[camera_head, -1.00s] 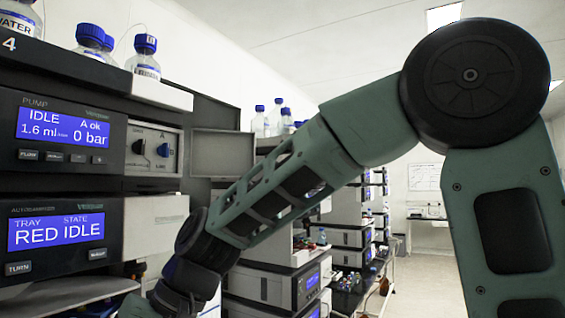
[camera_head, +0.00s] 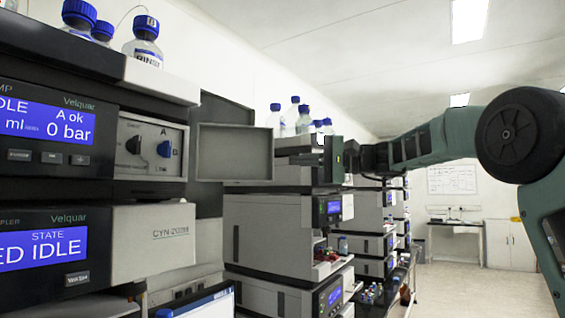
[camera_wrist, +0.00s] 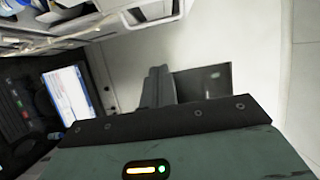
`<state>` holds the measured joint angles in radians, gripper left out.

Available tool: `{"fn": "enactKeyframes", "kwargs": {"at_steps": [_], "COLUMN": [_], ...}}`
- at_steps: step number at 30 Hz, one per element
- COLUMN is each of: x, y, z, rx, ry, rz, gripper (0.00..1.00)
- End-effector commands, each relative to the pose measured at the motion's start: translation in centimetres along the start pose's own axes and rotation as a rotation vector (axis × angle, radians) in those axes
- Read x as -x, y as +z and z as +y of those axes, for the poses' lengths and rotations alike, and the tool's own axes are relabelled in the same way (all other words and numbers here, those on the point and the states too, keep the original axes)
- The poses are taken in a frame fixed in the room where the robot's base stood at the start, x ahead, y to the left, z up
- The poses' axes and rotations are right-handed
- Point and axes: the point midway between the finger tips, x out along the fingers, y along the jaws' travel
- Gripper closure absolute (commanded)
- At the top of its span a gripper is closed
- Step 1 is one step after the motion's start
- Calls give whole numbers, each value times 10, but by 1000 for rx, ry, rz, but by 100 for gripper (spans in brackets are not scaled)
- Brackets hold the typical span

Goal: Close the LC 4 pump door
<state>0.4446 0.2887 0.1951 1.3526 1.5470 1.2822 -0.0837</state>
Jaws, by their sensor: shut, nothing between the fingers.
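The LC 4 pump door (camera_head: 235,152) is a grey framed panel in the head view. My gripper (camera_head: 284,150) is shut and empty, just right of the door in the picture and pointing left. I cannot tell whether it touches the door or how far apart in depth they are. In the wrist view my shut fingers (camera_wrist: 157,86) show beyond the green hand, beside a dark panel (camera_wrist: 203,82) that I cannot name with certainty.
The autosampler (camera_head: 152,243) sits below the pump. Bottles (camera_head: 145,42) stand on top of the stack. A screen (camera_head: 205,303) shows low in front. More instrument stacks (camera_head: 265,235) stand behind. The floor (camera_head: 465,290) at right is clear.

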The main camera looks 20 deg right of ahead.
Motion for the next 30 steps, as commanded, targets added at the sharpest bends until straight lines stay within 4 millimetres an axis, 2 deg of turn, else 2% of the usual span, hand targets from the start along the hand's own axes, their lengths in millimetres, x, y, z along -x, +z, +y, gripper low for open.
{"fn": "enactKeyframes", "kwargs": {"at_steps": [5,16,21,30], "x": [-23,-101,-85,-73], "y": [2,2,18,32], "z": [-4,-5,-3,0], "rx": [-2,-4,-1,-2], "ry": [-1,2,3,2], "rz": [-6,-6,-1,-1], "gripper": [100,100,100,100]}}
